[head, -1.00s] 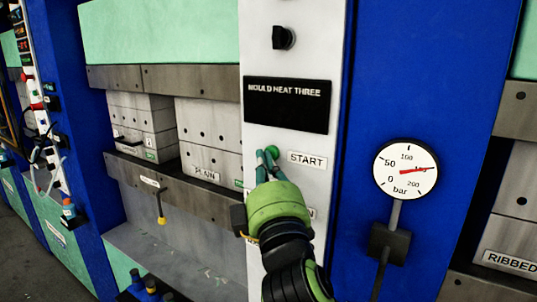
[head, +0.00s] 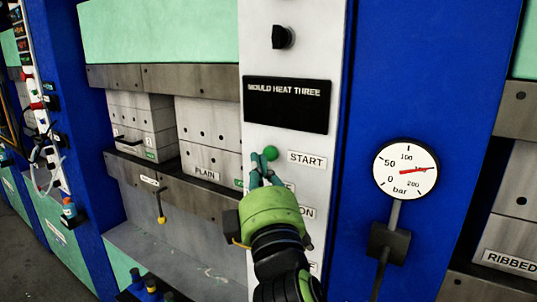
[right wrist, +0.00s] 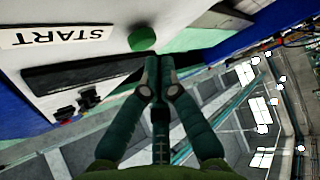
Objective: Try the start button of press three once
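The START button of the press labelled MOULD HEAT THREE is a green round button (head: 270,153) on the pale control panel, left of its START label (head: 307,160). It also shows in the right wrist view (right wrist: 142,38), just beyond the fingertips. My left gripper is not in view.
The black display (head: 287,105) and a black knob (head: 283,37) are above the button. More labels are partly hidden behind my right gripper. A pressure gauge (head: 405,169) stands to the right. A yellow-tipped lever (head: 161,205) is at the left, below the moulds.

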